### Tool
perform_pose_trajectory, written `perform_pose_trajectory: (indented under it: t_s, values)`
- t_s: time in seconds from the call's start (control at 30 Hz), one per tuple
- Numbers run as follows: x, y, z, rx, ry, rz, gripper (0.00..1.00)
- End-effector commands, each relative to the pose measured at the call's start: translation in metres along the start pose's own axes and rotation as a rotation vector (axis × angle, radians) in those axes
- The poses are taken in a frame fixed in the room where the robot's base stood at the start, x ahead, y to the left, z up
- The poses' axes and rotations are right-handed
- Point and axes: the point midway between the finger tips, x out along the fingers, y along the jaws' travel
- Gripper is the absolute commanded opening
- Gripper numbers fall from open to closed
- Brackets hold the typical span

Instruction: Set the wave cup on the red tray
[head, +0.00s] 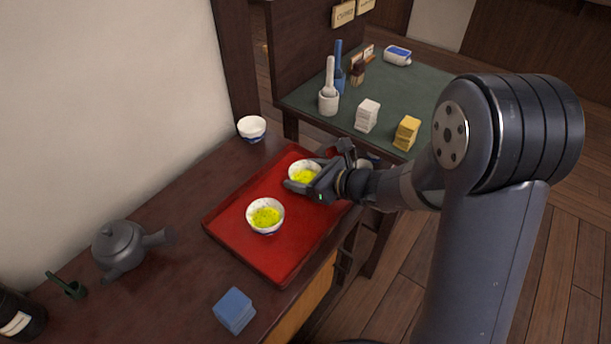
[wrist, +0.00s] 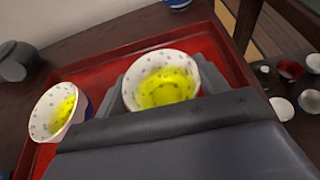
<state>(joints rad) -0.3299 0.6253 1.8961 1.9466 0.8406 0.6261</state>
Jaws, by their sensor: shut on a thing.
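My gripper (head: 304,180) is shut on a white cup (head: 305,168) of yellow-green tea, at the far part of the red tray (head: 285,258). In the wrist view this cup (wrist: 160,68) sits between the two fingers, with small dark marks inside its rim. It is upright or nearly so; I cannot tell whether its foot touches the tray. A second similar cup (head: 265,215) with tea stands on the tray nearer the front, and it shows at the left of the wrist view (wrist: 57,111). No wave pattern is readable on either cup.
A white-and-blue cup (head: 252,129) stands behind the tray by the wall. A dark teapot (head: 118,247) and blue cloths (head: 234,310) lie on the wooden counter. A green table (head: 388,95) holds a mortar (head: 328,103) and stacked blocks. Several small cups show at right in the wrist view.

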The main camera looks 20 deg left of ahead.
Motion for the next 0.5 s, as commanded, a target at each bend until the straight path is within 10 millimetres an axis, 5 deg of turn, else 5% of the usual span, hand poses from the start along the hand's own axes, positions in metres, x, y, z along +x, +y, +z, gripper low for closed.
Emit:
perform_pose_trajectory:
  t_s: [0.4,0.43,0.5]
  values:
    - [0.0021,-0.0002,-0.0045,-0.001,-0.002,-0.001,0.42]
    - [0.0014,-0.0001,-0.0033,-0.001,-0.001,0.0,0.71]
    - [0.0013,-0.0001,-0.003,-0.001,-0.001,0.0,0.77]
